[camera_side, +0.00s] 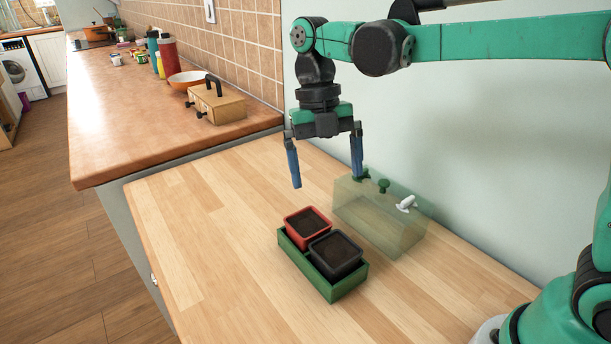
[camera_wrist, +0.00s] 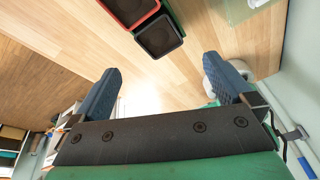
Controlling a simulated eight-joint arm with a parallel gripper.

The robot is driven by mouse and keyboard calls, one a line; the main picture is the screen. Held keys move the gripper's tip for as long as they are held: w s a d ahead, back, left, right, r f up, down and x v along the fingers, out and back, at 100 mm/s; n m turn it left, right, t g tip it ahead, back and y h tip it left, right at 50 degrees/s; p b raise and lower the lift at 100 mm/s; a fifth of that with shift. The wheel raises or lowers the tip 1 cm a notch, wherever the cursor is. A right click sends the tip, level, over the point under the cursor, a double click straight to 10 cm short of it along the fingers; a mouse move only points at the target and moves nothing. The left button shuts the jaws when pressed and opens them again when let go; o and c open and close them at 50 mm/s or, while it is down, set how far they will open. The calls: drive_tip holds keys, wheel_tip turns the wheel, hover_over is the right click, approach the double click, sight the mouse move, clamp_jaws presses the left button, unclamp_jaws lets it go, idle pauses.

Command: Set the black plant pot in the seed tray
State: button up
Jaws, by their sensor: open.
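The black plant pot (camera_side: 335,254) sits in the near half of the green seed tray (camera_side: 318,284), filled with dark soil. A red pot (camera_side: 307,222) stands beside it in the tray's far half. My gripper (camera_side: 326,180) is open and empty, raised above the table behind the tray and apart from both pots. In the wrist view the black pot (camera_wrist: 159,36) and the red pot (camera_wrist: 127,8) show at the top, beyond the blue fingers of my gripper (camera_wrist: 170,88). The black pot looks about upright; its base is hidden by the tray wall.
A translucent box (camera_side: 380,218) with green knobs and a white handle stands right of the tray by the wall. The wooden table (camera_side: 215,255) is clear on the left. A counter (camera_side: 135,125) behind holds a wooden box (camera_side: 215,103), an orange bowl (camera_side: 187,79) and bottles.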

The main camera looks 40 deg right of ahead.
drive_tip(key=s+d+m+t, duration=0.2)
drive_tip(key=m+t, duration=0.1)
drive_tip(key=m, duration=0.7)
drive_tip(key=s+d+f+m+t, duration=0.1)
drive_tip(key=s+d+m+t, duration=0.1)
drive_tip(key=m, duration=0.8)
drive_tip(key=s+d+f+m+t, duration=0.1)
drive_tip(key=m+t, duration=0.4)
drive_tip(key=m, duration=0.6)
drive_tip(key=shift+s+d+f, duration=0.25)
drive_tip(key=shift+s+d, duration=0.3)
